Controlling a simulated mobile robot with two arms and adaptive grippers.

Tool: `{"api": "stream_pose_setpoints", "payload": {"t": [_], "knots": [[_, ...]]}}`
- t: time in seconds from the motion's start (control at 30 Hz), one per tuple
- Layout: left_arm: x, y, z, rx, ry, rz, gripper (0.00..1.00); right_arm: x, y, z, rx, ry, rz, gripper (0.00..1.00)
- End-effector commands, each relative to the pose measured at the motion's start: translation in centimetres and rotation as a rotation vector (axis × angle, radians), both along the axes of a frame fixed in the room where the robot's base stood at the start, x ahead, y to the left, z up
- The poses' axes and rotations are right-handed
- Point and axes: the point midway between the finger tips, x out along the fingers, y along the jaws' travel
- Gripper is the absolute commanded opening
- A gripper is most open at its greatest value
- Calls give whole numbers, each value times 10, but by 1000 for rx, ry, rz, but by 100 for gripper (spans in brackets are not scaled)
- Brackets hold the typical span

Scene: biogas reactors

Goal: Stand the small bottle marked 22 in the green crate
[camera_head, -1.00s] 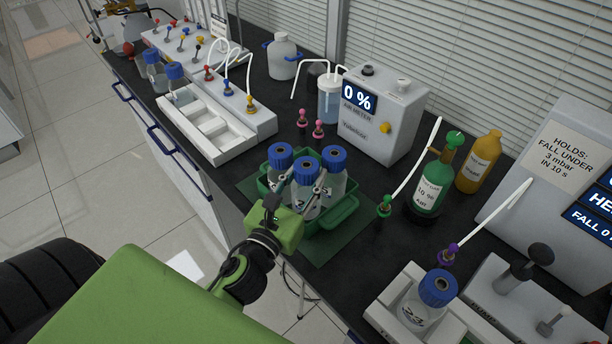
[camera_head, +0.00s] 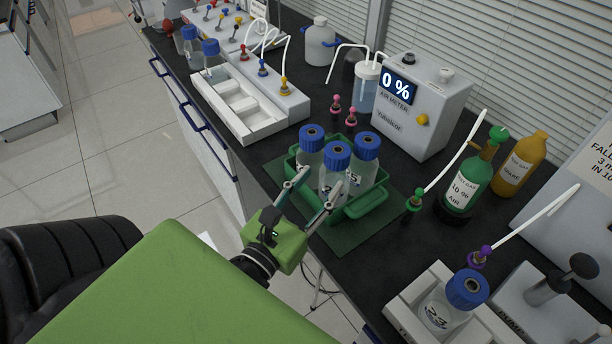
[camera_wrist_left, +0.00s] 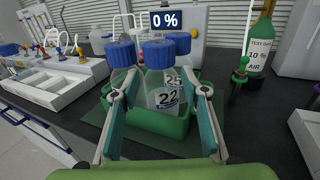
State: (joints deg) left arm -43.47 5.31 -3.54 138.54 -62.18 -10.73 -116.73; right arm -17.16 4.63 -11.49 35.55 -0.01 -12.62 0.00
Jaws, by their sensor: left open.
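The small bottle marked 22 (camera_wrist_left: 167,108) has a clear body and a blue cap and stands upright in the green crate (camera_wrist_left: 150,120). In the head view it is the front one (camera_head: 334,183) of three blue-capped bottles in the crate (camera_head: 377,204). A bottle marked 25 (camera_wrist_left: 174,78) stands behind it, and another blue-capped bottle (camera_head: 310,150) stands to its left. My left gripper (camera_head: 320,182) is open at the crate's near side. In the left wrist view its fingers (camera_wrist_left: 165,90) frame bottle 22 with gaps on both sides. My right gripper is not in view.
A bottle marked 23 (camera_head: 440,312) stands in a white holder at the lower right. The air meter (camera_head: 420,105), a green gas bottle (camera_head: 468,180) and an amber bottle (camera_head: 519,165) stand behind. A white tray (camera_head: 255,130) lies left. Dark bench shows around the crate's mat.

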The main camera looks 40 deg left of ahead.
Motion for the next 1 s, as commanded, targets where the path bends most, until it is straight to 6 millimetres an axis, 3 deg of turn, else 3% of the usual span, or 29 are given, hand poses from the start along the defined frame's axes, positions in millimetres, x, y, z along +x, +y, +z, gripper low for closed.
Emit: {"api": "stream_pose_setpoints", "payload": {"t": [0.07,0.33,1.0], "knots": [[-15,0,-5,-1,4,2,41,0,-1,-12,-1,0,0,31],[-38,-1,-1,-1,0,3,41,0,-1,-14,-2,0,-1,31],[-42,-2,0,2,0,0,41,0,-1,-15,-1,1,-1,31]]}}
